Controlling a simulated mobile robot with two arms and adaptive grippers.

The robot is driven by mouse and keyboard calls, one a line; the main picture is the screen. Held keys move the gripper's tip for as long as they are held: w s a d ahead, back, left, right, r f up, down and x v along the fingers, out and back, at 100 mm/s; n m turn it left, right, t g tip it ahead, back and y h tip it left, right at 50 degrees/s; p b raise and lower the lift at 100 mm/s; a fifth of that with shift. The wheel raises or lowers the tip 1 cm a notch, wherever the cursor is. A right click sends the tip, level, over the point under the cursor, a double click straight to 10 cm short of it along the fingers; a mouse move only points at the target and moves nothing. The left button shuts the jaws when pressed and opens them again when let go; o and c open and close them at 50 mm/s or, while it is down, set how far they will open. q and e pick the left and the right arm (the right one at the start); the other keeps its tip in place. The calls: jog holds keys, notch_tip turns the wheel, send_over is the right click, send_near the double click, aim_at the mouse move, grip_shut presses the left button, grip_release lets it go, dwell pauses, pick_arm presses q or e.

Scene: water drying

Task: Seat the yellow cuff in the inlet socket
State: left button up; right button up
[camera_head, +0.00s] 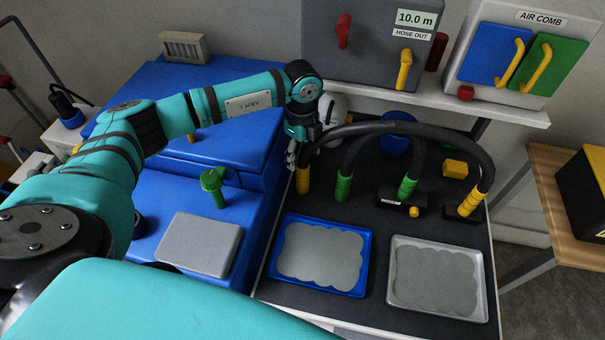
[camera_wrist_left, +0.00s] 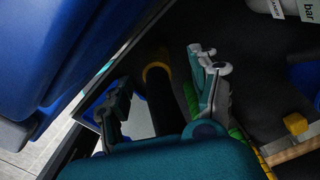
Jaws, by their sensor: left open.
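A yellow cuff (camera_head: 303,180) sits at the left end of a thick black hose, over the dark mat; it also shows as a yellow ring in the left wrist view (camera_wrist_left: 157,73). My left gripper (camera_head: 296,155) is at the hose just above this cuff. In the left wrist view my left gripper (camera_wrist_left: 162,85) is open, with one finger on each side of the hose and cuff. Another yellow cuff (camera_head: 472,203) stands at the hose's right end, on a dark block. I cannot tell which part is the inlet socket. My right gripper is not in view.
A second hose has green cuffs (camera_head: 343,187) close to the right of the yellow one. A blue tray (camera_head: 283,281) and a white tray (camera_head: 392,296) lie in front. A blue machine (camera_head: 160,195) with a green knob (camera_head: 213,183) is at left. A yellow block (camera_head: 454,168) lies behind.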

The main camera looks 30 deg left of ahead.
aim_at(303, 165)
pick_arm(q)
jog(key=shift+f, duration=0.6)
jog(key=shift+s+d+f+p, duration=0.1)
jog(key=shift+f+p, duration=0.2)
jog(key=f, duration=0.1)
jog(key=f+p, duration=0.1)
jog(key=f, duration=0.1)
jog(key=shift+s+d+f, duration=0.25)
jog(key=shift+s+f, duration=0.05)
jog(key=shift+f, duration=0.55)
jog(key=c, duration=1.3)
jog(key=shift+r, duration=0.1)
